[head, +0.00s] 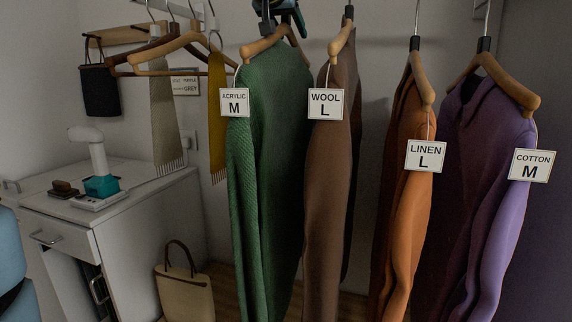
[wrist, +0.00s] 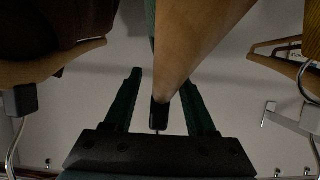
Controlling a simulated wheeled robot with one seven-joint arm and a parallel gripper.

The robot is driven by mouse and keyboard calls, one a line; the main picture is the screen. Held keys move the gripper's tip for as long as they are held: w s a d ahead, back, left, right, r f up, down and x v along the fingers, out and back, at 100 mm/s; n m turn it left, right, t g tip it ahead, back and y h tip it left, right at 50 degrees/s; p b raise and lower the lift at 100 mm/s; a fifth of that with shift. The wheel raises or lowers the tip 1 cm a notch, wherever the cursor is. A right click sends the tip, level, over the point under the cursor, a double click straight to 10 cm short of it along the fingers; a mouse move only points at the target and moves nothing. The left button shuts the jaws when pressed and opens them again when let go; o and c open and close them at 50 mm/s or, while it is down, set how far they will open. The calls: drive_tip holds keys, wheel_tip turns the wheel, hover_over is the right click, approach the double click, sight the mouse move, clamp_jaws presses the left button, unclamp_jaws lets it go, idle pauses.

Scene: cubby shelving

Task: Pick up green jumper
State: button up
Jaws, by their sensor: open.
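The green jumper (head: 268,180) hangs on a wooden hanger (head: 262,45) in the head view, with a tag reading "ACRYLIC M" (head: 235,103). My gripper (head: 287,14) is at the top of this hanger, partly cut off by the picture's upper edge. In the wrist view, my gripper (wrist: 161,80) is open. The wooden hanger (wrist: 200,35) and its black neck (wrist: 159,114) lie between the two fingers. I cannot tell whether either finger touches it. Only a thin green strip of the jumper shows there.
A brown "WOOL L" garment (head: 329,190) hangs close on the right, then orange "LINEN L" (head: 405,200) and purple "COTTON M" (head: 492,180). A mustard scarf (head: 217,120) hangs close on the left. A white cabinet (head: 120,240) and a beige bag (head: 185,292) stand lower left.

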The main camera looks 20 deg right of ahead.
clamp_jaws()
drive_tip(key=shift+r, duration=0.1)
idle(1.2)
